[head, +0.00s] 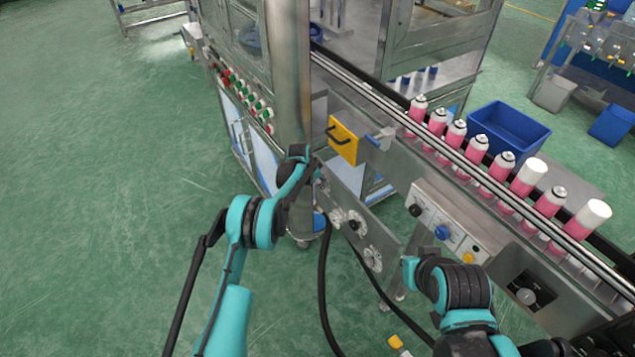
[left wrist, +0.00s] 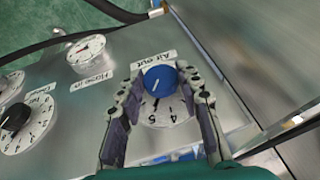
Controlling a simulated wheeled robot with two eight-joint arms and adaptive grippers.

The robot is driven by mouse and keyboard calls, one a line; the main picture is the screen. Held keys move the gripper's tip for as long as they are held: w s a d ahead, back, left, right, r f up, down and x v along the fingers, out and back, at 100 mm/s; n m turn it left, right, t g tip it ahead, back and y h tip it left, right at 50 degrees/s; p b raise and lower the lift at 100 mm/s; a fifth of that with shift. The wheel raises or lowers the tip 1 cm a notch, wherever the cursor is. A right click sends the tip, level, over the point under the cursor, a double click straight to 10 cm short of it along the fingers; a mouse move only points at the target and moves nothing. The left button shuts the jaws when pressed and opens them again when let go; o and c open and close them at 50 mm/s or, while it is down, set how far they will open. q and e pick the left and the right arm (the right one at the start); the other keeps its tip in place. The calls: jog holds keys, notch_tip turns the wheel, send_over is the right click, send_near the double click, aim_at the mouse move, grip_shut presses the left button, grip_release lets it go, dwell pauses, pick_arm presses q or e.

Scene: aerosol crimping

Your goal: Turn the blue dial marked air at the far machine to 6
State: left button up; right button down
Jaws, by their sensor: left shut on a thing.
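The blue dial (left wrist: 160,79), labelled "Air out", sits over a white numbered scale (left wrist: 165,113) in the left wrist view. A white pointer line shows on its face; I cannot tell which number it marks. My left gripper (left wrist: 163,74) has one finger on each side of the dial and is shut on it. In the head view my left gripper (head: 316,168) reaches the upper end of the sloping metal panel (head: 378,228), and the dial cannot be made out there. My right arm is at the lower right; its gripper is not visible.
On the same panel are a "Hose in" gauge (left wrist: 86,52) and a black dial (left wrist: 15,117). A thick steel column (head: 289,75) stands beside my left arm. Black hoses (head: 324,280) hang below the panel. A conveyor with pink cans (head: 477,150) runs along the right.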

pick_arm(q)
jog(key=shift+s+d+f+m+t+y, duration=0.1)
jog(key=shift+m+t+y, duration=0.1)
jog(key=shift+t+y, duration=0.5)
jog(key=shift+s+d+f+m+t+y, duration=0.1)
jog(key=shift+s+m+t+y, duration=0.15)
jog(key=shift+t, duration=0.7)
jog(key=shift+d+m+t+y, duration=0.15)
jog(key=shift+t+y, duration=0.4)
jog(key=shift+t, duration=0.3)
jog(key=shift+a, duration=0.1)
jog(key=o, duration=1.2)
jog(key=shift+c, duration=0.2)
jog(key=shift+r, duration=0.1)
